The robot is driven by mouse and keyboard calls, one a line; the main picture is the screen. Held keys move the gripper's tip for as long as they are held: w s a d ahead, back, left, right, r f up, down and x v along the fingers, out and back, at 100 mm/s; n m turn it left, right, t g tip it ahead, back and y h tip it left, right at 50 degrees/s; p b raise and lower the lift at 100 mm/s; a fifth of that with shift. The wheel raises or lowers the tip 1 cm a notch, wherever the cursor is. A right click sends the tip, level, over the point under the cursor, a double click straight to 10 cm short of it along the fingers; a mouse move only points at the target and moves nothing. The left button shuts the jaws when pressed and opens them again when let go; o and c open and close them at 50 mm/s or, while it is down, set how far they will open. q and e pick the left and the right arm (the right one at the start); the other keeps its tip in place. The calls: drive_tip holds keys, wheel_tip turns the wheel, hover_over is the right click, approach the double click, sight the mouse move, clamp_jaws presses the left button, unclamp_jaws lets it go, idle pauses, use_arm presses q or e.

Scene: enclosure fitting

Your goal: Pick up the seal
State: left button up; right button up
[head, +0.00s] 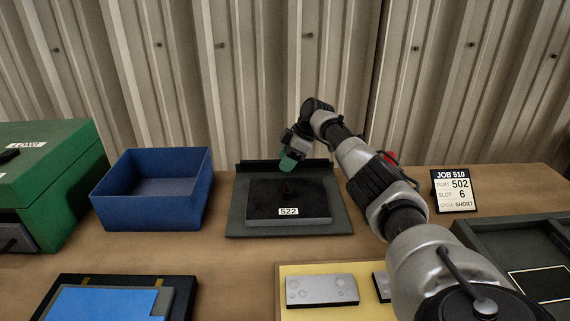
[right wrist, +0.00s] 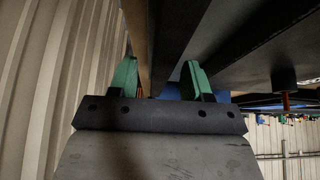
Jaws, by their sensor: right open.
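I cannot pick out the seal for certain. A grey block with a black top (head: 262,197), labelled 522, lies on a dark fixture plate (head: 342,222) at the middle of the table. A small dark round piece (head: 288,190) shows on the black top. My right gripper (head: 290,160), with green fingertips, is above the rear part of this block, seen from the side. In the right wrist view its green fingers (right wrist: 160,78) stand apart with nothing visible between them. Dark surfaces fill the top of that view. My left gripper is not in view.
A blue open bin (head: 150,212) and a green box (head: 52,185) stand at left. A blue sheet (head: 105,304) lies front left. A yellow mat (head: 300,270) holds a grey plate (head: 322,290). A job card (head: 454,190) and dark tray (head: 500,240) are at right. Corrugated wall behind.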

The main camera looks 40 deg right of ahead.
sight(277, 160)
clamp_jaws()
drive_tip(key=shift+r, duration=0.15)
drive_tip(key=shift+w+r, duration=0.1)
drive_tip(key=shift+r, duration=0.25)
wheel_tip(277, 160, up, 3)
drive_tip(key=shift+r, duration=0.1)
drive_tip(key=s+d+r, duration=0.7)
drive_tip(key=d, duration=0.1)
wheel_tip(277, 160, up, 7)
drive_tip(key=p, duration=0.8)
drive_tip(key=shift+s+d, duration=0.35)
drive_tip(key=shift+s, duration=0.1)
